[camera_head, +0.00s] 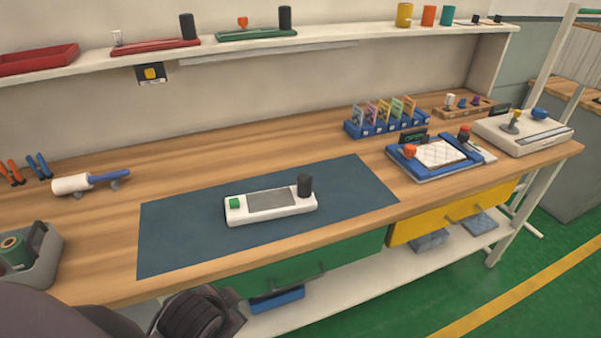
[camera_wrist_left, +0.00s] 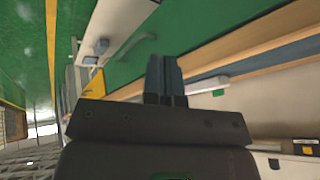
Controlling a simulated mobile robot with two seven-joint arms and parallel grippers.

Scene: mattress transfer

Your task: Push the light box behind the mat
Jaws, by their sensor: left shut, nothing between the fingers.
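The light box (camera_head: 271,205), a long white unit with a grey panel, a green button at its left end and a black knob at its right end, lies on the dark blue mat (camera_head: 180,240). The mat lies flat along the bench's front edge. Part of the white box (camera_wrist_left: 205,87) with its green button also shows in the left wrist view, beyond my fingers. My left gripper (camera_wrist_left: 166,62) is shut and empty, in front of the bench and apart from the box. In the head view only my dark left arm shows at the bottom. My right gripper is out of view.
Bare wood (camera_head: 230,155) lies behind the mat. A lint roller (camera_head: 85,182) and a grey caddy (camera_head: 38,262) stand left. A blue rack (camera_head: 386,124) and a blue tray (camera_head: 405,165) stand right. A shelf (camera_head: 230,46) runs above. A green drawer (camera_head: 310,262) is below.

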